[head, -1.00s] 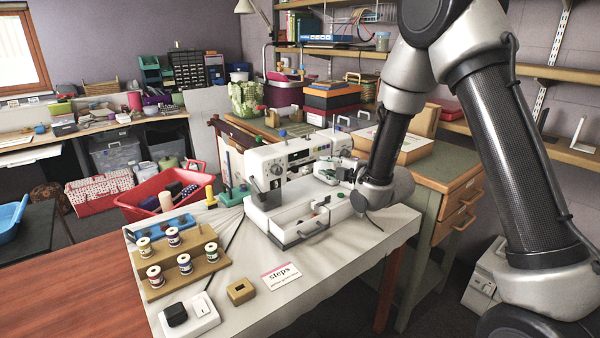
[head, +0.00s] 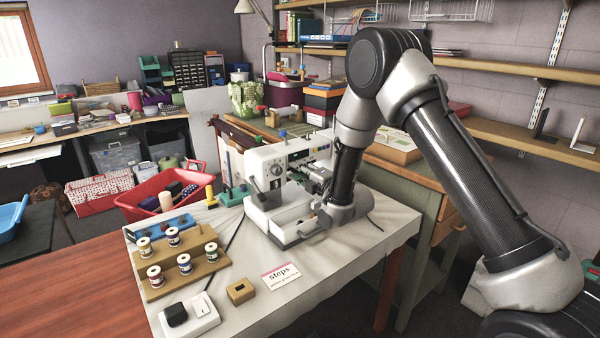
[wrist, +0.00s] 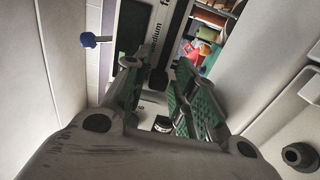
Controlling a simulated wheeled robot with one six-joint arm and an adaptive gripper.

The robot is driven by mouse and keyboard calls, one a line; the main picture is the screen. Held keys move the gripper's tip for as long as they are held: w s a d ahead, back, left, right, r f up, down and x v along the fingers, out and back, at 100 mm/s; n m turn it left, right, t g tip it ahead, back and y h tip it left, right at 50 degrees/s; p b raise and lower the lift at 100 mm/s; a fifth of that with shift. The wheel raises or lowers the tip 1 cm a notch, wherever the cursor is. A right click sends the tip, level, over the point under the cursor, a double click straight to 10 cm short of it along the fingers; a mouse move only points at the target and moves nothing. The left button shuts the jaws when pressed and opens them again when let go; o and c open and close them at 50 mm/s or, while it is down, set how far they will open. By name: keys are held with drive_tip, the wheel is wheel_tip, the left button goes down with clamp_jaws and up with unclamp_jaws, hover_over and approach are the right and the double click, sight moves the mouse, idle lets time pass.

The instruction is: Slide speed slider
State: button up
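The white sewing machine (head: 262,165) stands on the cloth-covered table. My gripper (head: 318,178) is at the machine's right part, close to its front, and my arm hides much of that part. In the wrist view my gripper (wrist: 158,68) is open, its two green-padded fingers apart. Between and beyond the fingertips is a white panel with a label (wrist: 155,35) that seems to read "medium". A small dark knob (wrist: 158,79), possibly the speed slider, shows between the fingertips. I cannot tell whether a finger touches it. A blue-tipped part (wrist: 88,40) sticks out at the left.
A wooden rack (head: 160,262) with several thread spools stands at the table's left. A "steps" card (head: 281,277), a small wooden block (head: 240,291) and a white switch box (head: 197,315) lie in front. The cloth's front right is clear. A red basket (head: 145,190) stands behind.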

clamp_jaws()
drive_tip(key=w+d, duration=0.2)
drive_tip(key=d, duration=0.1)
drive_tip(key=shift+w+d, duration=0.15)
drive_tip(key=shift+w, duration=0.05)
unclamp_jaws()
drive_tip(key=shift+s, duration=0.1)
drive_tip(key=v, duration=1.2)
